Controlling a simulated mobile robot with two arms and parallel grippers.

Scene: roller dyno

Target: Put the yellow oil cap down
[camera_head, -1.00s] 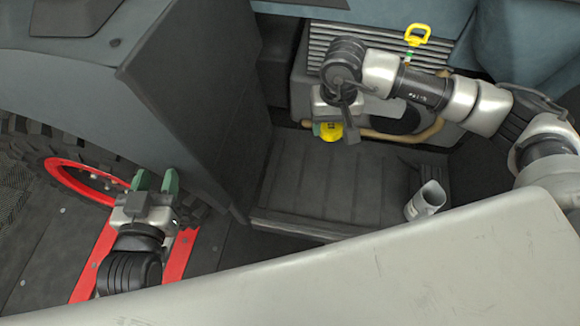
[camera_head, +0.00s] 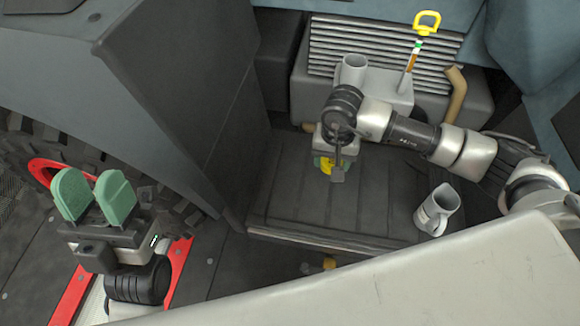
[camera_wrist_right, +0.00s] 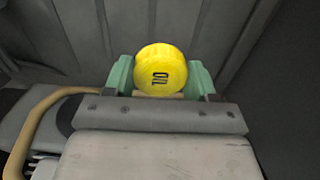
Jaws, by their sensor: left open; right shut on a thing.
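In the head view the cap (camera_head: 327,166) is partly hidden behind the wrist of my right arm. My right gripper (camera_head: 328,163) is shut on it over the dark ribbed tray (camera_head: 310,205); whether the cap touches the tray is not clear. My left gripper (camera_head: 92,195) is open and empty at the far left, its two green fingers apart, near the red-rimmed wheel (camera_head: 45,172).
A grey jug (camera_head: 437,210) stands at the tray's right side. Behind the tray is the engine (camera_head: 375,90) with an open filler neck (camera_head: 354,68), a yellow-handled dipstick (camera_head: 427,20) and a tan hose (camera_head: 455,90). A pale panel (camera_head: 450,280) crosses the front. The tray's middle is mostly clear.

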